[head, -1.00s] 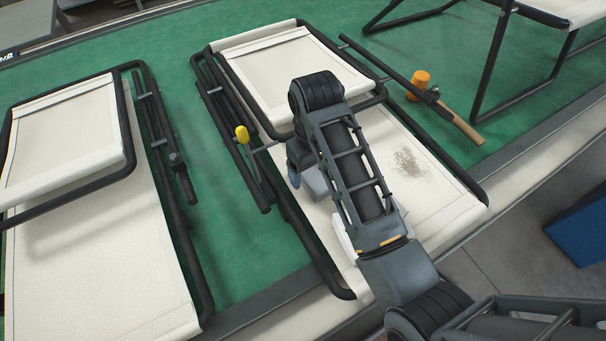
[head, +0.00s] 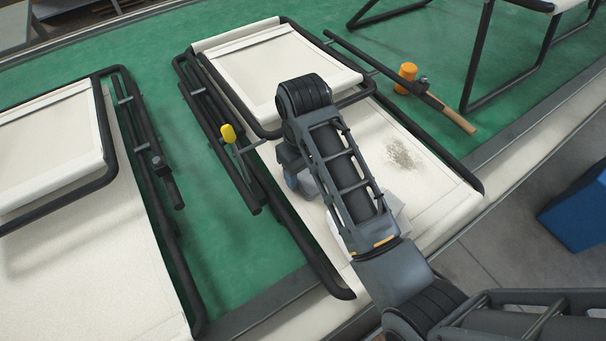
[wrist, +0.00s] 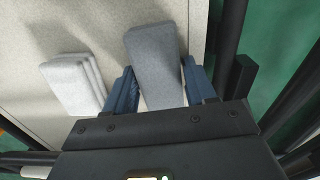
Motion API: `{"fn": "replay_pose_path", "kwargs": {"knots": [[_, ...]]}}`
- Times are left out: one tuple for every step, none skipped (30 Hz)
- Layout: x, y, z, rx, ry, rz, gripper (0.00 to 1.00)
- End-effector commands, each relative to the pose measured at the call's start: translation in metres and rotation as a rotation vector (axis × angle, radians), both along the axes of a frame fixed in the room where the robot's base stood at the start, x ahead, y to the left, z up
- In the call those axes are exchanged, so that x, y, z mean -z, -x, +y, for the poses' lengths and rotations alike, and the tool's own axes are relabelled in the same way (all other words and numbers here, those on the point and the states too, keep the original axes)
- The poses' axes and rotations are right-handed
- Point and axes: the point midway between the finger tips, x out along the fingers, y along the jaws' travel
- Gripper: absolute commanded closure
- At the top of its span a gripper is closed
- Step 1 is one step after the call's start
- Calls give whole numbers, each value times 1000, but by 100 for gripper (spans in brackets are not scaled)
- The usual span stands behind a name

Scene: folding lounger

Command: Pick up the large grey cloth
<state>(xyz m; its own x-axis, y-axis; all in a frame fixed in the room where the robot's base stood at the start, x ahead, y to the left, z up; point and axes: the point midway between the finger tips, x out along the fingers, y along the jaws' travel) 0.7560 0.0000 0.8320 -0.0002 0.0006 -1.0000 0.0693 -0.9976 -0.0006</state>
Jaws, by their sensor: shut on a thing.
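The large grey cloth (wrist: 155,65) is a folded block standing between the two blue fingers of my gripper (wrist: 157,80) in the wrist view. The fingers are shut on it from both sides. In the head view a small part of the grey cloth (head: 309,184) shows beside my gripper (head: 293,176); my arm hides the rest. It is over the cream fabric of the middle lounger (head: 290,205). I cannot tell whether the cloth touches the fabric.
A folded white cloth (wrist: 72,84) lies beside my gripper. A dark speckled stain (head: 404,155) marks the lounger fabric. An orange-headed mallet (head: 407,73) and a yellow-tipped tool (head: 228,133) lie near the black frame tubes. Another lounger (head: 90,270) stands at left.

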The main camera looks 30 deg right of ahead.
Motion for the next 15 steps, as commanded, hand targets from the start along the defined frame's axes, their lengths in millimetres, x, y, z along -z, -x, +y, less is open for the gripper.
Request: {"fn": "replay_pose_path", "kwargs": {"knots": [[0,0,0,0,0,0,71],[0,0,0,0,0,0,74],[0,0,0,0,0,0,74],[0,0,0,0,0,0,74],[0,0,0,0,0,0,74],[0,0,0,0,0,0,74],[0,0,0,0,0,0,74],[0,0,0,0,0,0,74],[0,0,0,0,0,0,74],[-1,0,0,0,0,0,74],[-1,0,0,0,0,0,74],[-2,0,0,0,0,0,74],[-3,0,0,0,0,0,74],[-4,-1,0,0,0,0,74],[-6,-1,0,0,0,0,74]]}}
